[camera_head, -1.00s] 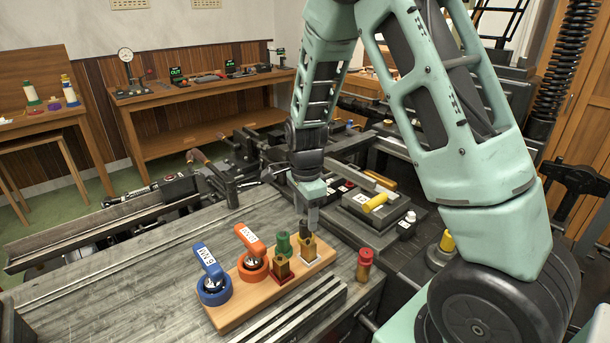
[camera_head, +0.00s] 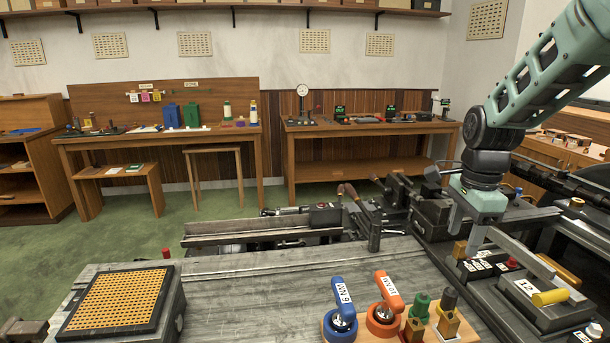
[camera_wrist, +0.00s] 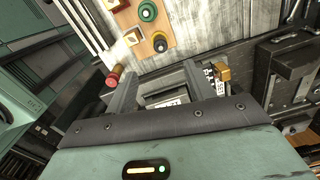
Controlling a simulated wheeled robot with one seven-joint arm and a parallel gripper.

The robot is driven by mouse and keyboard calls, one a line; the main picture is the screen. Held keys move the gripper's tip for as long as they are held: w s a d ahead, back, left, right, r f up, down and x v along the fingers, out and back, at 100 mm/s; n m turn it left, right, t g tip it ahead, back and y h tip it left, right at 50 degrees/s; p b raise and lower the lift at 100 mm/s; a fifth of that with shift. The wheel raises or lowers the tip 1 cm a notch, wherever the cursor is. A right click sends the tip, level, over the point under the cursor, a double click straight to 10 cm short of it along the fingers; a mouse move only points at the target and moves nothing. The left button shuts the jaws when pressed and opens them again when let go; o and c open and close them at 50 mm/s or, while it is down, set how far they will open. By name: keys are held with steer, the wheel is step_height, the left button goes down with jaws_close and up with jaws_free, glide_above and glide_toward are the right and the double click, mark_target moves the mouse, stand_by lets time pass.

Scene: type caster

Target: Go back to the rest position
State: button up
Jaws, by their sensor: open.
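My gripper (camera_head: 466,238) is open, pointing down at the right of the head view, above the dark machine panel with buttons (camera_head: 480,266). In the wrist view its two fingers (camera_wrist: 158,84) stand apart with nothing held between them. The wooden tool rack (camera_head: 455,338) is at the bottom of the head view, apart from my gripper. It carries a blue-handled tool (camera_head: 342,310), an orange-handled tool (camera_head: 386,305) and green and dark knobs. Part of the rack (camera_wrist: 180,18) shows at the top of the wrist view.
A yellow-handled lever block (camera_head: 550,298) and a brass block (camera_head: 459,251) are close to my gripper. A perforated yellow tray (camera_head: 115,302) lies at the left of the grey bench (camera_head: 250,280). The bench middle is clear. Wooden tables stand along the back wall.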

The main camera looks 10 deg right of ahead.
steer(key=s+a+n+y, duration=0.1)
steer(key=s+a+n, duration=0.4)
steer(key=a+n, duration=0.3)
steer(key=s+a+n, duration=0.6)
steer(key=a, duration=0.3)
steer(key=s+a+f+n, duration=0.2)
steer(key=s+a+n, duration=0.4)
steer(key=s+n, duration=0.7)
steer(key=shift+s+a, duration=0.15)
steer(key=shift+a, duration=0.05)
